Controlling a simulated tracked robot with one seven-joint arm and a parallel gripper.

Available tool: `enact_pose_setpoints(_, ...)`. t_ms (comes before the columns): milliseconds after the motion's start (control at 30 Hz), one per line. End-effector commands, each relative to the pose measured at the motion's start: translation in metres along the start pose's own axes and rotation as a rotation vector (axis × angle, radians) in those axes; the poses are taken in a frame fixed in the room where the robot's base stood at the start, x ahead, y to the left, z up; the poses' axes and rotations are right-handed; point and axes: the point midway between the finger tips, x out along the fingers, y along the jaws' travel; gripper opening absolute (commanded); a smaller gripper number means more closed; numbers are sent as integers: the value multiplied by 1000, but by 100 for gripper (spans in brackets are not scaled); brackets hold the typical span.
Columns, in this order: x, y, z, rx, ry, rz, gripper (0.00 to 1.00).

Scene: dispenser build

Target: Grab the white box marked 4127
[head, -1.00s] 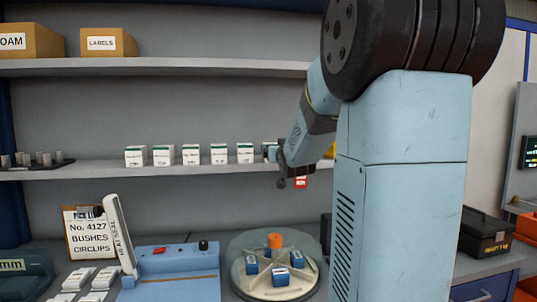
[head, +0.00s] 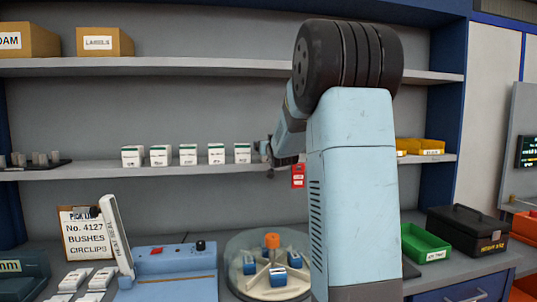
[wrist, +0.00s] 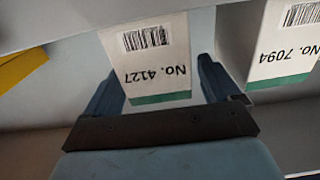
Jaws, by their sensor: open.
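The white box marked No. 4127 (wrist: 155,65) shows upside down in the wrist view, with a green band and a barcode. My gripper (wrist: 160,88) is open, with one blue finger on each side of this box. A gap shows beside the right finger; I cannot tell whether the left one touches. In the head view my gripper (head: 268,157) is at the middle shelf, at the right end of the row of white boxes. It mostly hides the 4127 box there.
A white box marked No. 7094 (wrist: 285,45) stands close beside the right finger in the wrist view. More white boxes (head: 188,154) line the shelf (head: 100,172). Yellow bins (head: 420,146) stand farther right.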

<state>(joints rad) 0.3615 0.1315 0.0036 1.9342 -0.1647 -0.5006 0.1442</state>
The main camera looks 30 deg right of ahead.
Motion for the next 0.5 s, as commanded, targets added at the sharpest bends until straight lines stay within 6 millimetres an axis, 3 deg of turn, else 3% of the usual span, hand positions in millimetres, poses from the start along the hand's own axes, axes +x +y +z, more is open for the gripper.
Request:
enact_pose_setpoints(167, 15, 0, 1, 0, -1, 0, 89)
enact_pose_setpoints(433, 16, 0, 0, 0, 0, 1, 89)
enact_pose_setpoints(500, 16, 1, 0, 0, 0, 1, 83)
